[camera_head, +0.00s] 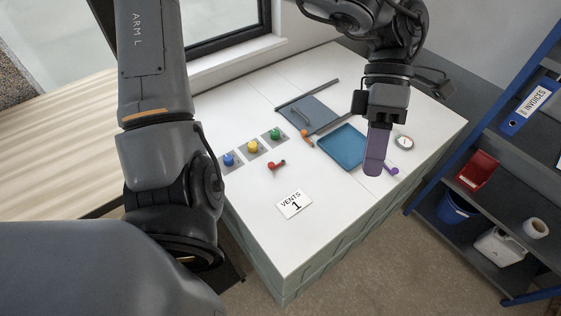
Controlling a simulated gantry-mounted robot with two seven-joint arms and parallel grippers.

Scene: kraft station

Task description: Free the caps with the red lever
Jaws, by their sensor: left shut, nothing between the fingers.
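Three caps stand on small grey plates in a slanting row on the white worktop: blue (229,159), yellow (254,146) and green (275,134). The red lever (277,165) lies on the worktop just in front of them, apart from the caps.
An orange lever (306,138) lies beside the blue tray (333,141). A grey-blue panel with a handle (318,121) lies behind it. A purple lever (391,169) and round dial (404,142) are on the right. A card reading VENTS 1 (294,204) lies in front.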

